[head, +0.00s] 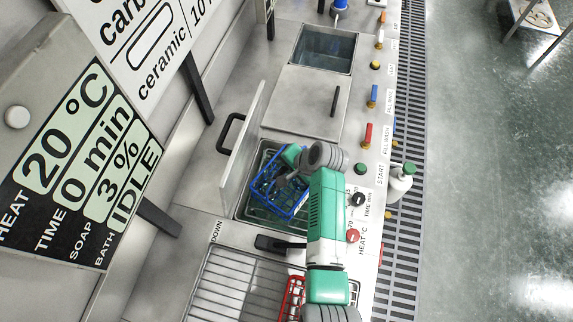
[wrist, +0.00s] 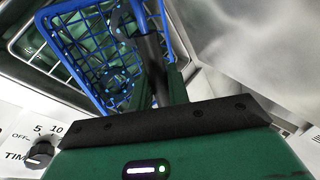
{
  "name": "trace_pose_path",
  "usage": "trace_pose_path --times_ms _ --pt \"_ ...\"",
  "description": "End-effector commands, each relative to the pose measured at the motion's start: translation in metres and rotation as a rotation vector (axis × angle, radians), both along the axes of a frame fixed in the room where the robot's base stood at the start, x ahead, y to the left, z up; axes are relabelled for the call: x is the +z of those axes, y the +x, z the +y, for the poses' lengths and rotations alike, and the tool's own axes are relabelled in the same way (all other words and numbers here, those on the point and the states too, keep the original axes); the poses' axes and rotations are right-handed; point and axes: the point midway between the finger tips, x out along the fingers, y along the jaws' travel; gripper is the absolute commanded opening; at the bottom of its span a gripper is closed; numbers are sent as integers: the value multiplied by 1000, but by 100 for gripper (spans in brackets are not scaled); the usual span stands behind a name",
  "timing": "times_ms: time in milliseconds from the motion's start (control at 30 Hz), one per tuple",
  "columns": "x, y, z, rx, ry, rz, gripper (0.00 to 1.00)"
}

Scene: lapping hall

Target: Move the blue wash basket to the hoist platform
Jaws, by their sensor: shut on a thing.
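The blue wash basket (head: 292,200) is a wire basket at the open tank (head: 240,213) in the head view, looking tilted. In the wrist view the basket (wrist: 82,42) fills the upper left. My gripper (wrist: 157,85) is shut on a dark upright part of the basket, probably its handle. In the head view my gripper (head: 291,156) is over the far side of the basket, partly hidden by my wrist. I cannot tell whether the basket touches the tank rack. No platform is labelled as the hoist; a black lever (head: 272,243) sits near the word DOWN.
A raised lid (head: 241,150) stands along the tank's left side. A wire rack (head: 222,282) and a red basket (head: 291,297) lie nearer. A closed lid (head: 308,100) and water-filled tank (head: 323,50) lie beyond. Knobs and a white bottle (head: 400,182) line the right edge.

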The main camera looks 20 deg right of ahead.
Motion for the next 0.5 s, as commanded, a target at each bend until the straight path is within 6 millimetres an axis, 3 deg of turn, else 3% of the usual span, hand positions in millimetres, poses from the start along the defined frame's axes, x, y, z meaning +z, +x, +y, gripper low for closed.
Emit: trace_pose_path --times_ms 100,133,200,500 --pt "-3 1 0 0 -1 -2 0" --pt "-3 0 0 0 0 0 23" --pt "-3 0 0 0 0 0 37" --pt "0 0 0 0 0 0 39"
